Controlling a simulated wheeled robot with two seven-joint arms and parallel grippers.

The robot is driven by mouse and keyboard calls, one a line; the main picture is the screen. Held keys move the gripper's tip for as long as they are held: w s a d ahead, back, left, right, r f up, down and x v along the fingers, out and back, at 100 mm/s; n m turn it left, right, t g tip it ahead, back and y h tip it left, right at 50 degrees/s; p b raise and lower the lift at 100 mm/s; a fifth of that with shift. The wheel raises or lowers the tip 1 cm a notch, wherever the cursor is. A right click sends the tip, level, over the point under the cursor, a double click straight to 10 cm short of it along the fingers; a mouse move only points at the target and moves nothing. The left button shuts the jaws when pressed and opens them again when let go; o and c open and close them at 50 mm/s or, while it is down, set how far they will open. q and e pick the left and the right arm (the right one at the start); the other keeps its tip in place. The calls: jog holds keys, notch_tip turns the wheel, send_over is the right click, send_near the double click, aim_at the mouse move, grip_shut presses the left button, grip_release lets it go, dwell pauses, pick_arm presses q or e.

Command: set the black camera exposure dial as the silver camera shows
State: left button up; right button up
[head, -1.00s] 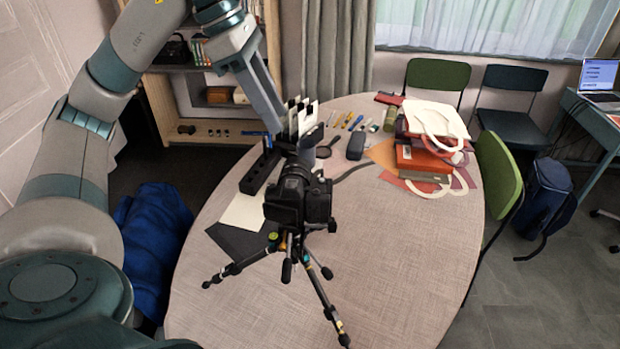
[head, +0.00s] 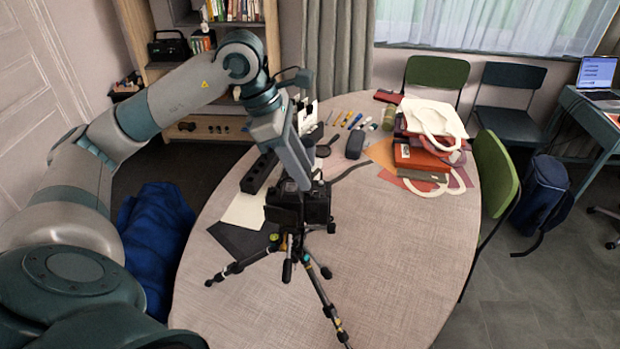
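The black camera (head: 316,206) stands on a black tripod (head: 288,268) on the round table. My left gripper (head: 303,184) reaches down from the upper left, with its tip over the top of the camera. Its fingers overlap the dark camera top, so I cannot tell whether they are open or shut, or touching. The exposure dial is hidden or too small to make out. I see no silver camera that I can identify. My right gripper is not in view.
A black power strip (head: 259,172) and dark sheets lie left of the camera. Behind it are a grey case (head: 355,144), small tools and a pile of bags (head: 432,140). The table's front right (head: 410,270) is clear.

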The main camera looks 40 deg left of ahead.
aim_at(315, 194)
pick_arm(q)
jog(key=shift+p+x, duration=0.6)
jog(key=shift+x, duration=1.75)
jog(key=shift+c, duration=0.2)
grip_shut()
